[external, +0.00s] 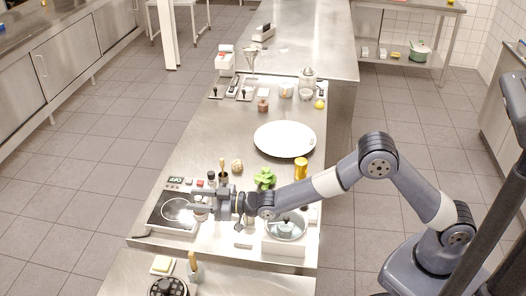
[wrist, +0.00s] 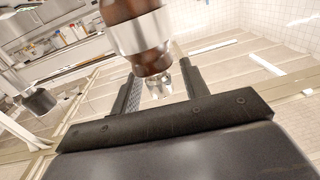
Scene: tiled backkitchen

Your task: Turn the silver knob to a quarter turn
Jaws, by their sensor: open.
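My gripper (external: 203,202) reaches left over the near end of the steel counter, beside the black hot plate (external: 160,222). In the wrist view its two dark fingers (wrist: 158,80) stand apart, so it is open. A brown and silver rounded thing (wrist: 137,32) fills the top middle, beyond the fingers. A small shiny silver piece (wrist: 158,84) shows between the fingers; I cannot tell whether it is the silver knob or whether a finger touches it. In the external view I cannot make out the knob for certain; my gripper covers part of that area.
A yellow can (external: 300,167) and a large white plate (external: 285,139) are farther back. The counter left of the plate is clear.

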